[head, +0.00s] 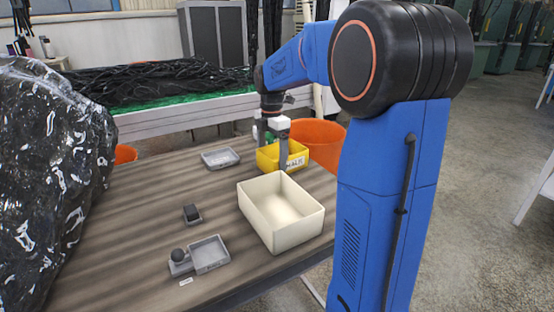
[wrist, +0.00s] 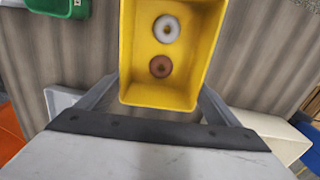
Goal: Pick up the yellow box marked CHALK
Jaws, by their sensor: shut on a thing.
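The yellow box (head: 268,161) is an open-topped bin near the far right of the table, with a white label (head: 296,163) partly hidden by a finger; the visible letters fit CHALK. My gripper (head: 276,154) points down over it, one finger against the labelled side. In the wrist view, the fingers of my gripper (wrist: 158,92) lie on both sides of the yellow box (wrist: 160,97), shut on it. Inside it are a white ring (wrist: 166,29) and a brown ring (wrist: 161,67). I cannot tell whether its base touches the table.
A cream open box (head: 252,224) stands close in front of the yellow box. A glossy black bulk (head: 50,180) fills the left.

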